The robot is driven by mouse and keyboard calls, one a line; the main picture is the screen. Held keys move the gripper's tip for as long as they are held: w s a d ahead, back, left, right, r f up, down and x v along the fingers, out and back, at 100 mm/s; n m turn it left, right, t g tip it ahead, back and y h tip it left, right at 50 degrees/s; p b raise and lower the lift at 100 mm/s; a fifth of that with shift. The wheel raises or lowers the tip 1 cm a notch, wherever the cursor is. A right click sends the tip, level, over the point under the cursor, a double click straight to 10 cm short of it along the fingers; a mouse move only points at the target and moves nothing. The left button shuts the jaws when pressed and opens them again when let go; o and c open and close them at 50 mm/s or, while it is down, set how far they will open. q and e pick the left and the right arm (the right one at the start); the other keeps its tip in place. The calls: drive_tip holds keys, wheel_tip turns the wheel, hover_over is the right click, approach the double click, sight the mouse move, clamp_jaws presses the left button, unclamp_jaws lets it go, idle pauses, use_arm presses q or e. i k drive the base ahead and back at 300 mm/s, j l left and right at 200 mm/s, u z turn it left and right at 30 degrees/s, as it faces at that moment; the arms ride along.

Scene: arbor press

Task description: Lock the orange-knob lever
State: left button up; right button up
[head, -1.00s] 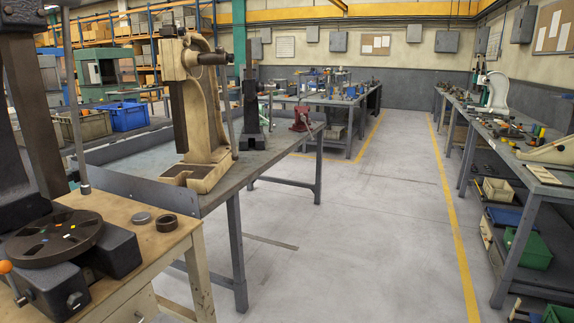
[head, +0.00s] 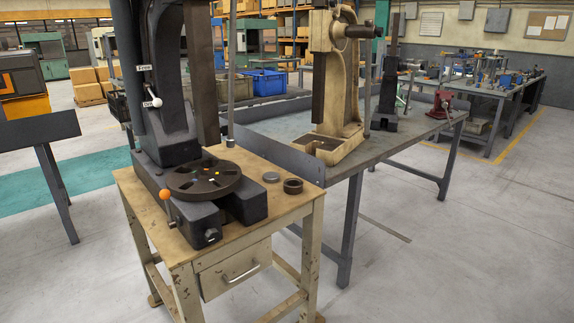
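The orange-knob lever (head: 165,195) stands at the front left of the black press base, its round orange knob on top of a short rod. The black arbor press (head: 172,80) stands on a worn wooden-topped table (head: 266,215). A second lever with a white knob (head: 156,102) and small labels is on the press column. Whether the orange-knob lever is locked cannot be told. Neither of my grippers is in view.
A grey disc (head: 271,177) and a dark ring (head: 293,186) lie on the tabletop right of the press. A cream press (head: 335,80) stands on the grey bench (head: 375,150) behind. Floor in front and at right is clear.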

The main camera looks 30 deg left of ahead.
sight(164, 195)
drive_tip(key=u, duration=1.6)
